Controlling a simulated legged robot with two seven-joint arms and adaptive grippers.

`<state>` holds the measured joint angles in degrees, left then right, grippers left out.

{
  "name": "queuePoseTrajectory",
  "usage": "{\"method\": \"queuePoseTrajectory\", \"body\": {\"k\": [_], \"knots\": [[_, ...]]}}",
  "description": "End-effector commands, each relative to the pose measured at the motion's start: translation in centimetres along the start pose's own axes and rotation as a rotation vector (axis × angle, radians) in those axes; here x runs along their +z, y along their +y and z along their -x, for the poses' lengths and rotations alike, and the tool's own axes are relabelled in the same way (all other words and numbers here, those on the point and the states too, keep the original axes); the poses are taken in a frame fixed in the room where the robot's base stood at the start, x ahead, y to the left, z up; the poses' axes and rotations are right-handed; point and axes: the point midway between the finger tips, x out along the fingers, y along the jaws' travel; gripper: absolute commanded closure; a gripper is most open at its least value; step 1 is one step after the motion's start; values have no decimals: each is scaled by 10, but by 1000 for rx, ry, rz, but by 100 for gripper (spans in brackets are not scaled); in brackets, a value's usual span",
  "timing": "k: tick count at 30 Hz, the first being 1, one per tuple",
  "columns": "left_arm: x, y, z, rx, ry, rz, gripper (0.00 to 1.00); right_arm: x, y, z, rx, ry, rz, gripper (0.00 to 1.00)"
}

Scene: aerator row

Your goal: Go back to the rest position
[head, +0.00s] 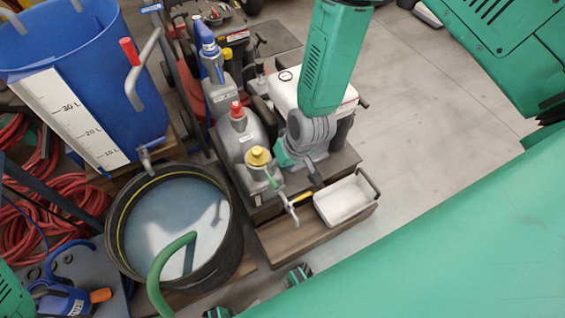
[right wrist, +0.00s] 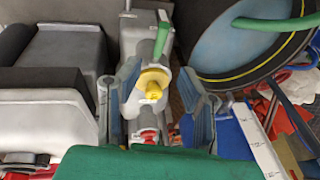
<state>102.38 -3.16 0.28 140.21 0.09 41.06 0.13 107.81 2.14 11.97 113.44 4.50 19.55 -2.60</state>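My right gripper (head: 300,172) hangs over the grey containers, its arm coming down from the top. In the right wrist view its two blue-grey fingers (right wrist: 160,82) are spread apart with nothing held between them. A grey jug with a yellow cap (head: 258,156) stands below and beside the gripper, and its cap (right wrist: 153,82) shows in the gap between the fingers; I cannot tell the distance. A tap with a green handle (head: 272,180) is at that jug's front. A red-capped grey jug (head: 237,130) and a blue-topped bottle (head: 213,70) stand behind. My left gripper is not seen.
A black tub of water (head: 118,228) with a green hose (head: 165,258) stands at the left, before a blue bucket (head: 110,40) with a litre scale. A white tray (head: 345,200) sits on a wooden step (head: 300,238). Red hose (head: 50,215) lies far left. Floor (head: 430,110) at right is clear.

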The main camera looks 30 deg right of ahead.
Motion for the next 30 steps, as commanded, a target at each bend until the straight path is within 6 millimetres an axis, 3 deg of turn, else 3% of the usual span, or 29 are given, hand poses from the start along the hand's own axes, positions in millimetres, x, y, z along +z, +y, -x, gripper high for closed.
{"method": "queuePoseTrajectory", "body": {"k": [6,23,26,30], "knots": [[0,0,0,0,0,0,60,0,0,16,0,1,0,67],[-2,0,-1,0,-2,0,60,4,2,16,3,-4,1,67],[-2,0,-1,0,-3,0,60,30,13,15,27,-30,11,67],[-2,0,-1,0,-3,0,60,99,45,25,92,-95,39,67]]}}
